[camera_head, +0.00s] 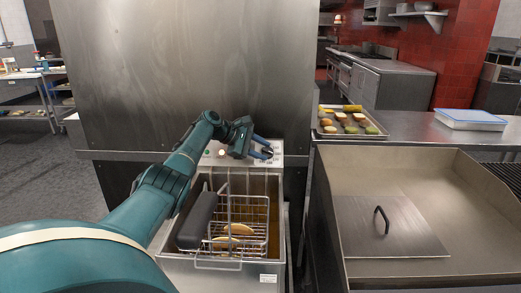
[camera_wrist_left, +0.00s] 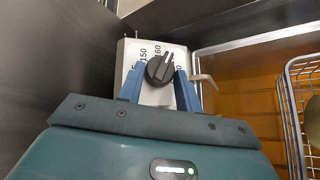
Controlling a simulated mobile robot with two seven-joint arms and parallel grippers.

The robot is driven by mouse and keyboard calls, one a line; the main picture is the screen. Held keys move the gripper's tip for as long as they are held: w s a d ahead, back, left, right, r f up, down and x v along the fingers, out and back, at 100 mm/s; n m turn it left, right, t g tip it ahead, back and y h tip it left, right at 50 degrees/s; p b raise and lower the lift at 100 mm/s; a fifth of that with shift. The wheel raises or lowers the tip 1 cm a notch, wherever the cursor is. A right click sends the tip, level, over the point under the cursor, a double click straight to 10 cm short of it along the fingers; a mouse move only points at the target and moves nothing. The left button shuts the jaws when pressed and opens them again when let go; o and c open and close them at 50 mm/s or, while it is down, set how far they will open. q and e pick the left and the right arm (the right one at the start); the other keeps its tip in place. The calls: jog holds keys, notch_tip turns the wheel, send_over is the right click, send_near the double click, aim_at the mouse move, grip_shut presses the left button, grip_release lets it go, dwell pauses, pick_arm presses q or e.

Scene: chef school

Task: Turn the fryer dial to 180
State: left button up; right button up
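The fryer dial (camera_wrist_left: 160,70) is a black round knob on a pale control panel (camera_wrist_left: 127,56). In the left wrist view, 150 and 160 show beside it. Its pointer ridge tilts up and slightly right, near 160. Another number at its right is mostly hidden by a finger. My left gripper (camera_head: 266,149) is at the panel at the back of the fryer (camera_head: 273,262). In the left wrist view, its blue fingers (camera_wrist_left: 158,80) are apart, one on each side of the dial; firm contact cannot be made out. My right gripper is not in view.
A wire basket (camera_head: 262,237) with food sits in the fryer's oil, below my left arm. A steel wall (camera_head: 190,60) rises close behind the panel.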

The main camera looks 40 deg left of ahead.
pick_arm(q)
jog(key=o, duration=0.5)
jog(key=b+v, duration=0.1)
jog(key=v, duration=1.2)
jog(key=shift+s, duration=0.1)
jog(key=shift+a, duration=0.1)
